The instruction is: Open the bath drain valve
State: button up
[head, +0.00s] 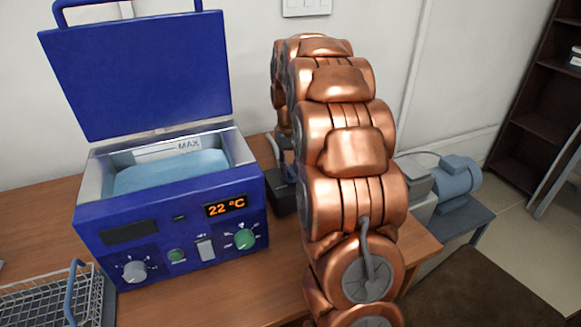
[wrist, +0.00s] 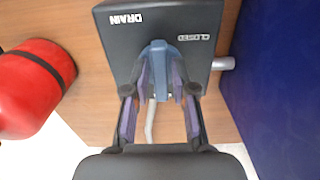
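The blue water bath (head: 165,215) stands on a wooden bench with its lid raised, water inside and a display reading 22 °C. The drain valve is a dark box (head: 283,193) on its right side. In the wrist view the valve box (wrist: 115,40) carries the words DRAIN and CLOSED, upside down. Its blue handle (wrist: 158,52) is between the fingertips of my gripper (wrist: 160,75). One finger is on each side of the handle, very near it. I cannot tell whether they press on it.
A wire basket (head: 50,300) with a blue handle is at the lower left. A grey-blue motor unit (head: 452,180) stands right of my arm. In the wrist view a red cylinder (wrist: 35,88) lies at the left and the bath's blue wall (wrist: 275,80) is at the right.

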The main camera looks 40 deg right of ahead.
aim_at(291, 169)
jog(key=shift+o, duration=0.9)
jog(key=shift+r, duration=0.1)
notch_tip(291, 169, up, 12)
dwell(0.5)
dwell(0.6)
